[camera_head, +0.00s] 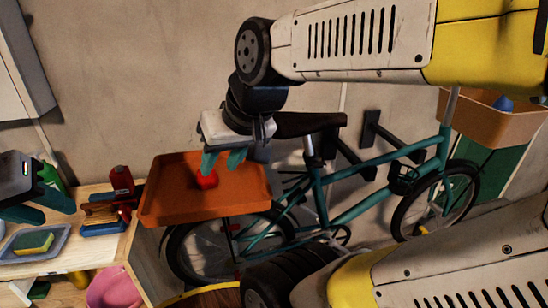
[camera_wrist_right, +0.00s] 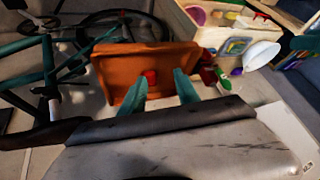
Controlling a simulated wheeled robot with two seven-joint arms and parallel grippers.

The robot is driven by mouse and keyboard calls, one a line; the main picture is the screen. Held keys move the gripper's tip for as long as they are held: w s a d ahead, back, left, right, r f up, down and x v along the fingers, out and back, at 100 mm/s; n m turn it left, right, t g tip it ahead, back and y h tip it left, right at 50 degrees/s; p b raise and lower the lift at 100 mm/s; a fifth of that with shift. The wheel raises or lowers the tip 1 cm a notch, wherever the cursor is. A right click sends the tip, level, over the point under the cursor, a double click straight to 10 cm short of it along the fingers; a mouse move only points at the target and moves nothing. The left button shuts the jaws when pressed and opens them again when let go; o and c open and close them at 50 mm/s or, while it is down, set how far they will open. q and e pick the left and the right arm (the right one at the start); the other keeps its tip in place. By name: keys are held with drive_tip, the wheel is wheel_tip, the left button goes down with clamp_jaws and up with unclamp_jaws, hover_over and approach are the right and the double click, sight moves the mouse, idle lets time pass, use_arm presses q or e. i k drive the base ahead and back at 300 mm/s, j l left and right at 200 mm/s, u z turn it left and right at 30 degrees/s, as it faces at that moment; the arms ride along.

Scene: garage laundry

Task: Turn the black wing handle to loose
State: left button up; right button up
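I cannot make out a black wing handle for certain in either view. A small dark part (camera_head: 403,176) sits on the teal bicycle's frame near its front end; I cannot tell what it is. My right gripper (camera_head: 224,162) is open and empty, pointing down above the orange tray. In the right wrist view its teal fingers (camera_wrist_right: 160,88) stand apart, with the tray beyond them. My left gripper (camera_head: 38,202) is at the far left over the workbench, its fingers apart and nothing seen between them.
The orange tray (camera_head: 160,200) holds a small red object (camera_head: 207,180). The teal bicycle (camera_head: 352,207) stands along the wall by black brackets (camera_head: 371,128). The workbench (camera_head: 75,262) carries a sponge tray (camera_head: 14,243), a red bottle (camera_head: 121,180) and a green bottle (camera_head: 50,175). A pink bucket (camera_head: 113,290) stands below.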

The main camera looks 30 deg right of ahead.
sight(314, 163)
drive_tip(key=l+z, duration=0.1)
drive_tip(key=z, duration=1.3)
drive_tip(key=k+j+z, duration=0.3)
drive_tip(key=k, duration=0.25)
drive_tip(key=j, duration=0.1)
